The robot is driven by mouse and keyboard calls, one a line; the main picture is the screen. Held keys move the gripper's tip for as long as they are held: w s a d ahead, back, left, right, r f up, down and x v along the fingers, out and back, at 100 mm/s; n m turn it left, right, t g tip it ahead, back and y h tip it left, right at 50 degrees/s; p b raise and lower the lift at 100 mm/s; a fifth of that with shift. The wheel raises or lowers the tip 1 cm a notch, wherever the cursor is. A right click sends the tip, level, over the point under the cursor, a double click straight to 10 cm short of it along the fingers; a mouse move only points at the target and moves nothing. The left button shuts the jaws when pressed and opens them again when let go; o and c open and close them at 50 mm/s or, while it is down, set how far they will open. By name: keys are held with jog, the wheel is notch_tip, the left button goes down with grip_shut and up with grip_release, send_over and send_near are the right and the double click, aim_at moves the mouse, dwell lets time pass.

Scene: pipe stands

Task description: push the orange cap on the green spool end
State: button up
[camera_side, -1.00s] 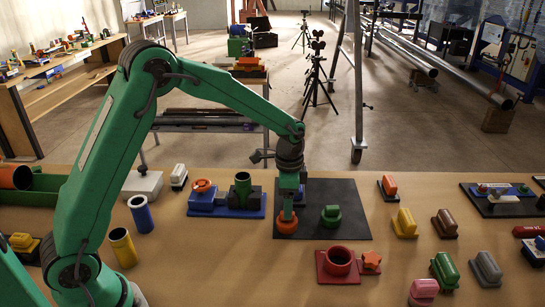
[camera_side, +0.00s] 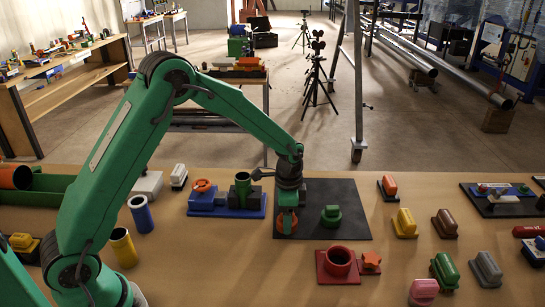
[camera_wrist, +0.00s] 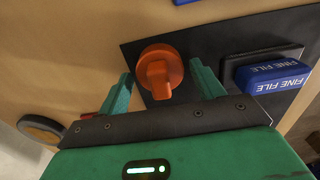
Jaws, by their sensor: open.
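The orange cap (camera_side: 284,224) sits near the left edge of the dark mat (camera_side: 345,195), partly hidden by my gripper in the side view. In the wrist view the cap (camera_wrist: 158,72) is round with a raised grip bar. My gripper (camera_side: 287,216) is low over it. In the wrist view its open fingers (camera_wrist: 163,80) stand on either side of the cap, with gaps showing.
An orange handwheel (camera_side: 203,185) is on the blue stand's left part. A red flanged piece (camera_side: 339,262) lies in front. Blue (camera_side: 141,214) and yellow (camera_side: 122,247) tubes stand left.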

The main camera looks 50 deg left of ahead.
jog(key=c, duration=0.9)
jog(key=shift+r, duration=0.2)
jog(key=shift+r, duration=0.7)
jog(key=shift+r, duration=0.2)
jog(key=shift+r, duration=2.9)
jog(key=shift+a+r, duration=0.1)
jog(key=shift+a, duration=0.05)
